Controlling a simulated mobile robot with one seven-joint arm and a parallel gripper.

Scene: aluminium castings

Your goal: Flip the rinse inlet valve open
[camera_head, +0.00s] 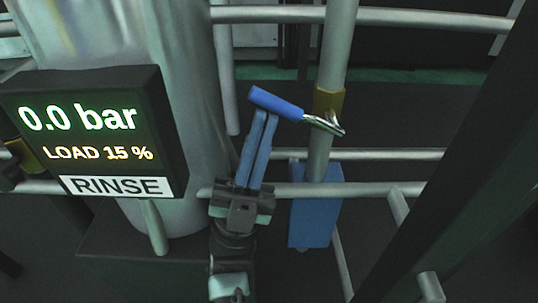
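The rinse inlet valve has a brass-coloured body (328,102) on a vertical grey pipe. Its metal lever carries a blue grip (275,103) that points left and slightly up, crosswise to the pipe. My gripper (266,116) comes up from below with its two blue fingers close together and only a thin dark line between them. The fingertips are right at the lower edge of the blue grip. The grip overlaps them, so I cannot tell whether they touch it. Nothing is visible between the fingers.
A display (92,130) at the left reads 0.0 bar, LOAD 15 % and RINSE. A large metal cylinder (180,70) stands behind it. A blue block (315,215) is at the pipe below the valve. Horizontal rails (370,154) cross nearby. A dark slanted beam (450,180) fills the right.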

